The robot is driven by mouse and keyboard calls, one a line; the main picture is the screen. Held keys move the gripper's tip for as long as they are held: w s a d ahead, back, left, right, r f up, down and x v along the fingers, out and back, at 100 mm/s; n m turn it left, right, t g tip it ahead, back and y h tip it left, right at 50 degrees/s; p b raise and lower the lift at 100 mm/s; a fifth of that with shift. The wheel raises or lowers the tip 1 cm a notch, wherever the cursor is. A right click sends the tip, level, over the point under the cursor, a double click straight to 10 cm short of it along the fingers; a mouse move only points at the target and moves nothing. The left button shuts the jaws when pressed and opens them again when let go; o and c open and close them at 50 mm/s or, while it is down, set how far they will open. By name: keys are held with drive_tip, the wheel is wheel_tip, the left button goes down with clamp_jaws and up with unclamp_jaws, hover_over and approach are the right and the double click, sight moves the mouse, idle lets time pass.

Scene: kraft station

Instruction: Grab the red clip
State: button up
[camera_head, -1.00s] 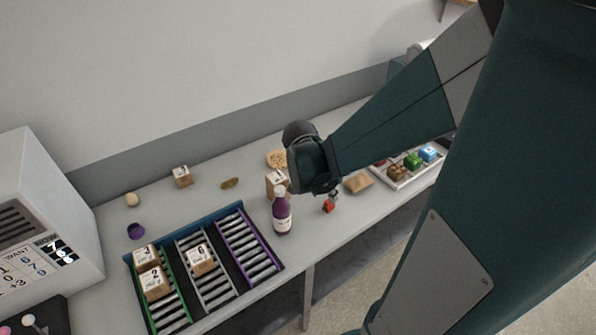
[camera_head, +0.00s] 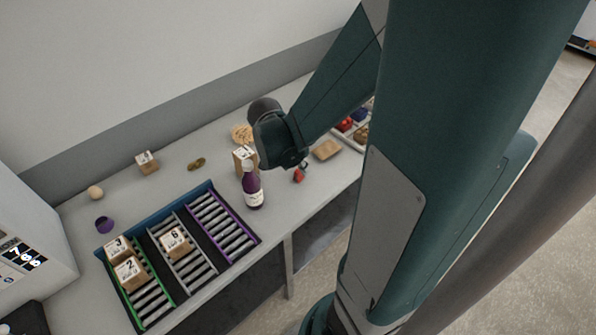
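A small red clip (camera_head: 299,175) lies near the front edge of the grey counter, right of a purple bottle (camera_head: 252,188). My gripper (camera_head: 303,165) is at the end of my dark green arm, just above and behind the clip. Only a small grey part shows beneath the wrist, so I cannot tell whether the fingers are open or shut, or whether they touch the clip.
A numbered box (camera_head: 244,160) stands behind the bottle. A brown block (camera_head: 326,149) lies right of the clip. A roller rack (camera_head: 214,266) with several numbered boxes is at left. A tray (camera_head: 352,143) is partly hidden behind my arm.

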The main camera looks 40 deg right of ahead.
sight(299, 174)
drive_tip(key=shift+f, duration=0.1)
drive_tip(key=shift+b+x, duration=0.6)
drive_tip(key=shift+x, duration=1.9)
drive_tip(key=c, duration=0.8)
